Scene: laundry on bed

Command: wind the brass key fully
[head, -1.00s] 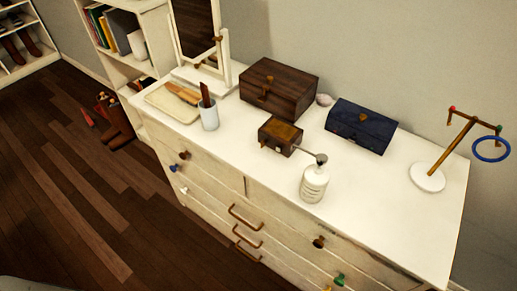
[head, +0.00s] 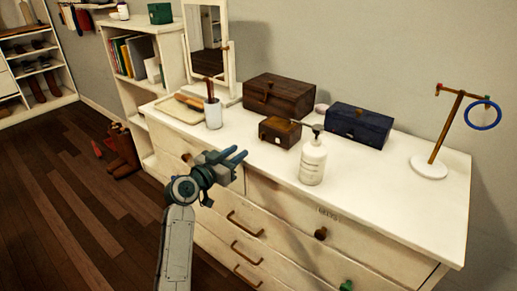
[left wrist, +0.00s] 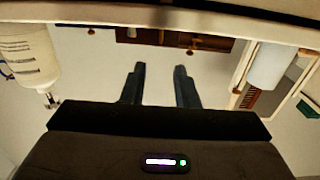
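A small brown wooden box (head: 280,132) stands on the white dresser top (head: 385,185), behind and left of the white pump bottle (head: 313,162). A tiny brass-coloured piece (head: 263,137) shows on its front; I cannot tell whether it is the key. My left gripper (head: 228,157) is in front of the dresser, short of the small box and apart from it. The left wrist view shows its two fingers (left wrist: 159,72) spread with nothing between them. A brown box front (left wrist: 172,42) shows beyond them. My right gripper is not in view.
A cup with a brown-handled item (head: 213,114), a tray (head: 178,110) and a mirror (head: 207,50) stand to the left. A larger wooden box (head: 279,96) and a blue box (head: 360,124) are behind. A stand with a blue ring (head: 484,115) is at right.

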